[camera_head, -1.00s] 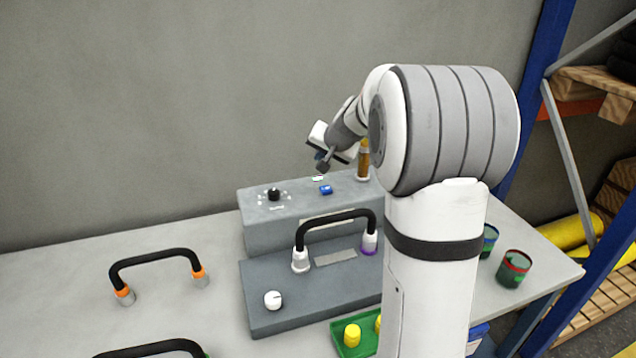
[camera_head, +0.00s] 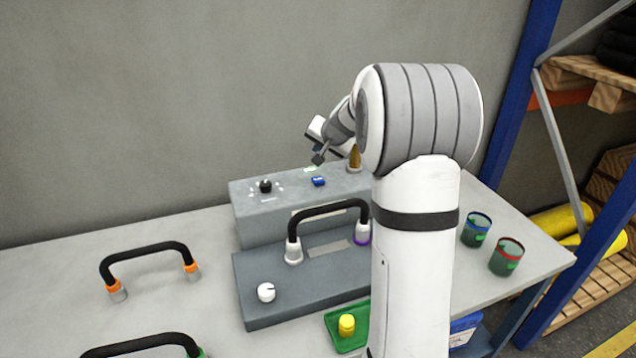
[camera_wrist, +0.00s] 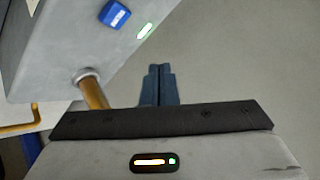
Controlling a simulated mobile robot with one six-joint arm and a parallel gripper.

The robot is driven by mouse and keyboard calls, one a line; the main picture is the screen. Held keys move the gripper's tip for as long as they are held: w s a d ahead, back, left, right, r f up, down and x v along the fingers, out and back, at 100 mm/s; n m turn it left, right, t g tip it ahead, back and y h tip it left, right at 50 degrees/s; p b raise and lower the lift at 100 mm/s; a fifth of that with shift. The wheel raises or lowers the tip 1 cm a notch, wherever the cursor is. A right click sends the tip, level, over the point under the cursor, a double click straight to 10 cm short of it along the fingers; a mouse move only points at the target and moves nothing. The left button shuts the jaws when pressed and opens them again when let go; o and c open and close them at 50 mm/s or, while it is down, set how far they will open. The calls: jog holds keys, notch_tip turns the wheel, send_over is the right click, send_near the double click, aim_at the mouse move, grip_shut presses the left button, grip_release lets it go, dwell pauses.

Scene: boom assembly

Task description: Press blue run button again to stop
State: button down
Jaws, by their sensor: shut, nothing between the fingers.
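The blue run button (camera_head: 318,181) sits on top of the grey control box (camera_head: 262,222). In the wrist view the blue button (camera_wrist: 114,14) is at the upper left, beside a lit green indicator (camera_wrist: 146,30). My gripper (camera_head: 319,158) is above the box, behind and over the button, and apart from it. In the wrist view my gripper (camera_wrist: 160,70) shows its fingers together with nothing between them. The green indicator also shows lit in the head view (camera_head: 310,169).
A brass post (camera_head: 354,157) stands on the box close to my gripper. A black knob (camera_head: 265,186) is at the box's left. In front is a fixture plate (camera_head: 300,270) with a black handle (camera_head: 328,209). Two cups (camera_head: 476,229) stand at the right.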

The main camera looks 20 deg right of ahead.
jog(key=b, duration=0.4)
send_over(320, 181)
notch_tip(320, 181, down, 6)
jog(key=shift+r, duration=0.15)
jog(key=shift+f+b, duration=0.55)
jog(key=shift+b, duration=0.05)
jog(key=shift+f, duration=0.15)
dwell(1.0)
jog(key=shift+f+b, duration=0.3)
jog(key=shift+b, duration=0.3)
jog(key=shift+f+b, duration=0.5)
jog(key=shift+b, duration=0.1)
dwell(0.6)
jog(key=shift+r, duration=0.15)
jog(key=shift+r+p, duration=0.6)
jog(key=shift+r, duration=0.2)
